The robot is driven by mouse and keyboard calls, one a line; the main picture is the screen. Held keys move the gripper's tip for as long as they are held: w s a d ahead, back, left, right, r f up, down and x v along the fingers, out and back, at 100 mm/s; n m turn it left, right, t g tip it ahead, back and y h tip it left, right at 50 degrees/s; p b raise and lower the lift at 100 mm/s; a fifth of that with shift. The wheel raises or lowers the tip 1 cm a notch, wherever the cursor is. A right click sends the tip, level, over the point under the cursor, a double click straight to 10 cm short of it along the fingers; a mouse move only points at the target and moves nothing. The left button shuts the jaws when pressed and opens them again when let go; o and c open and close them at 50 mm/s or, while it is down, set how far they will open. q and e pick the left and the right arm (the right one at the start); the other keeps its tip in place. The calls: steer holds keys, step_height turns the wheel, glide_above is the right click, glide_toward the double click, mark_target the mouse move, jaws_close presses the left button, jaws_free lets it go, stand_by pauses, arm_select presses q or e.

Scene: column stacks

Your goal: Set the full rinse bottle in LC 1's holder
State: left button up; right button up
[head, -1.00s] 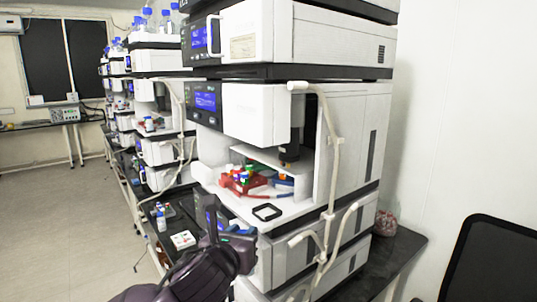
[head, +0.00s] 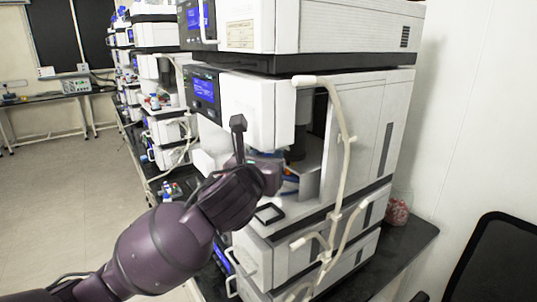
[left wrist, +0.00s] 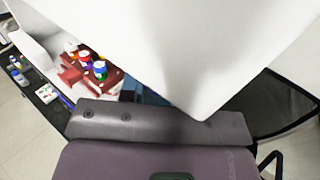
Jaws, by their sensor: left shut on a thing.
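My left gripper (head: 252,158) is in front of the open bay of the nearest instrument stack, a little above its ledge. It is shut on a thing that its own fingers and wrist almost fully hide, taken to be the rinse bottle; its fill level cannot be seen. A black square frame (head: 269,214), which looks like the bottle holder, lies on the ledge below and right of the gripper and looks empty. In the left wrist view the gripper's purple body fills the bottom and a large white surface hides the fingertips. My right gripper is not in view.
Red racks with coloured-capped vials (left wrist: 88,72) stand in the bay. A white overhanging housing (head: 255,110) is close behind the gripper. A pale tube (head: 345,150) runs down the stack's right front. A black chair (head: 492,262) stands at right; floor at left is clear.

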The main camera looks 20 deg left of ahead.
arm_select(q)
steer(key=shift+f, duration=1.7)
steer(key=shift+f+b, duration=0.3)
steer(key=shift+f, duration=0.6)
steer(key=o, duration=0.8)
